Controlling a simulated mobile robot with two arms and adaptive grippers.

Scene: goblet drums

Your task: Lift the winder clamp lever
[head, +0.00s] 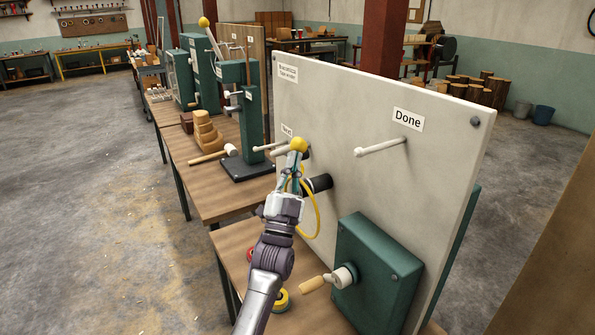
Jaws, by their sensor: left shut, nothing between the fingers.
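A white board (440,130) stands on the near wooden bench. A yellow ball knob (298,145), which looks like the end of the clamp lever, shows in front of the board's left part. My left gripper (293,163) is shut with nothing between its fingers. Its fingertips are just below the knob in the picture; I cannot tell whether they touch it. The gripper hides much of what lies behind it, including most of any lever shaft. A black cylinder (318,184) sticks out of the board to the right of the gripper. My right gripper is not in view.
A green box (375,270) with a wooden-handled crank (313,284) is low on the board. A pale peg (380,147) sticks out under the "Done" label (408,119). A yellow cord (313,225) loops beside my gripper.

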